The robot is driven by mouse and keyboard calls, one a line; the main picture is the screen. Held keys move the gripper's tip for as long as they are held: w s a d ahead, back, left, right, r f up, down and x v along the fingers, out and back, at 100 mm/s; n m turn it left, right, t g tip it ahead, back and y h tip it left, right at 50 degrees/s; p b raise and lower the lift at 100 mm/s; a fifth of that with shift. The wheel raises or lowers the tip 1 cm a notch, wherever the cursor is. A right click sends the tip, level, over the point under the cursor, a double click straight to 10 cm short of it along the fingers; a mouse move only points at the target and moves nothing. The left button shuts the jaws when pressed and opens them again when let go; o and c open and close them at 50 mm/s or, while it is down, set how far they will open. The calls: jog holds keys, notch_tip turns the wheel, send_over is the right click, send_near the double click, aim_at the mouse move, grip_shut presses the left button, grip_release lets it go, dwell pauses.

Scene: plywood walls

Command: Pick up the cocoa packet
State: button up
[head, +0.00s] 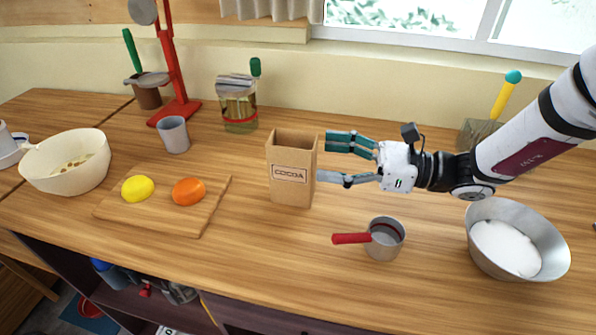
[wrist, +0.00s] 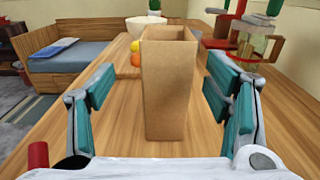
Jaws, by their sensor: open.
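The cocoa packet (head: 291,172) is a brown paper bag with an open top and a COCOA label. It stands upright on the wooden counter in the middle of the head view. My gripper (head: 334,160) is open just to the right of the packet, with its teal-padded fingers pointing at it. In the wrist view the packet (wrist: 168,85) stands straight ahead, in line with the gap between the two open fingers (wrist: 160,95). It looks free of both fingers; whether its near edge is between the tips I cannot tell.
A small pot with a red handle (head: 384,240) sits in front of my gripper. A metal bowl of white powder (head: 475,240) is at the right. A cutting board (head: 205,215) with yellow and orange fruits lies left of the packet. A glass jar (head: 239,108) stands behind it.

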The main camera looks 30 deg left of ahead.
aim_at(292, 155)
jog(key=shift+x, duration=1.2)
jog(key=a, duration=0.2)
jog(key=a+f, duration=0.1)
jog(key=a, duration=0.1)
jog(key=shift+s+a+f, duration=0.1)
jog(key=shift+a, duration=0.05)
jog(key=shift+s+a, duration=0.1)
jog(key=shift+a, duration=0.4)
jog(key=c, duration=1.4)
